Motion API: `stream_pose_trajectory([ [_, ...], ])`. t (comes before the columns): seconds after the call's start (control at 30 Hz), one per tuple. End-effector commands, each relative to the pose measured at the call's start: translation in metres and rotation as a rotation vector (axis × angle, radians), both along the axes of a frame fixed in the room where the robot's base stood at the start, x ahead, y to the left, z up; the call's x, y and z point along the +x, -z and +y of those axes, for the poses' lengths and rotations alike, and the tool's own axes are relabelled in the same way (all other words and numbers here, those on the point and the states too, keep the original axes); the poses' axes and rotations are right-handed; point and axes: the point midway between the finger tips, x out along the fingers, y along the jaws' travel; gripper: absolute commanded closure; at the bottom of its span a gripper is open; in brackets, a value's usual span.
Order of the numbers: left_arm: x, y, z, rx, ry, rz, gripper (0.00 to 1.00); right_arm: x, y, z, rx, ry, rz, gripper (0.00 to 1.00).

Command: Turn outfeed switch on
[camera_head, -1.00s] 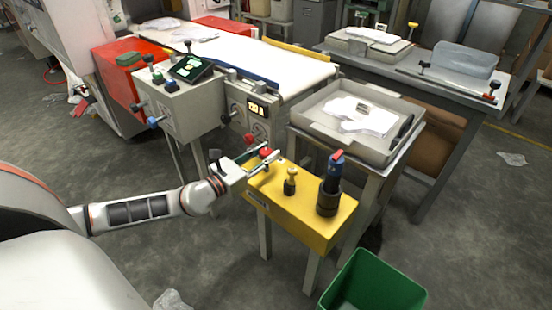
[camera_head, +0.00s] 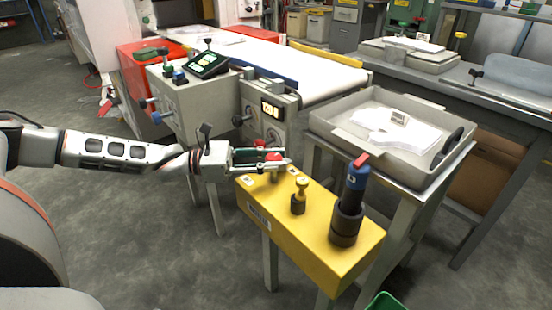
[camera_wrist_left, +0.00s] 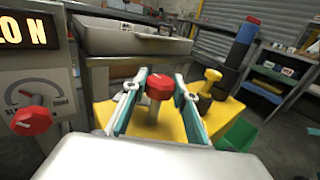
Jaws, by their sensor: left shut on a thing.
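My left gripper (camera_head: 285,160) is at the left end of the yellow stand (camera_head: 330,260), in front of the conveyor's side panel. Its fingers are shut on a red-topped knob (camera_wrist_left: 159,86). The red top shows between the fingers, with a brownish stem below it. The side panel carries a lit display (camera_head: 271,110) whose end reads "0 N" in the wrist view, and a dial (camera_wrist_left: 40,97). Another red knob (camera_wrist_left: 32,120) sits at that dial, left of and apart from the fingers. I cannot read a label naming the outfeed switch. My right gripper is not in view.
A yellow-topped piece (camera_head: 300,195) and a dark cylinder with a blue and red top (camera_head: 348,205) stand upright on the yellow stand, right of the gripper. A grey control box (camera_head: 185,105) and a grey tray (camera_head: 335,130) flank the panel. Open floor lies in front.

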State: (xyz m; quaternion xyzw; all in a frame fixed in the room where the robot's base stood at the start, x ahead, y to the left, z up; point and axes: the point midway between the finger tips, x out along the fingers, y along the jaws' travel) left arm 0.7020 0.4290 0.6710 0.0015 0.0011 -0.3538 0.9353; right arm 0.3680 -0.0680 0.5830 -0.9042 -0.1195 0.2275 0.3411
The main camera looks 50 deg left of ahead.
Motion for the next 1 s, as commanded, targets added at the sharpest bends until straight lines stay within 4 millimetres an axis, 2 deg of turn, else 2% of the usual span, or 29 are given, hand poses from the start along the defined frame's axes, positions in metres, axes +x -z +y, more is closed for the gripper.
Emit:
stream_pose_trajectory([
  [0.4,0.0007,-0.0016,-0.0003,-0.003,0.135,-0.003,0.94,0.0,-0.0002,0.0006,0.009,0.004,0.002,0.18],
  [0.97,0.0005,-0.0025,-0.0005,-0.005,0.155,-0.003,0.94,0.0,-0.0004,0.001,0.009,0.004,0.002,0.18],
  [1.0,0.0006,-0.0025,-0.0004,-0.005,0.155,-0.003,0.65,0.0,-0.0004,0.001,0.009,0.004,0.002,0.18],
])
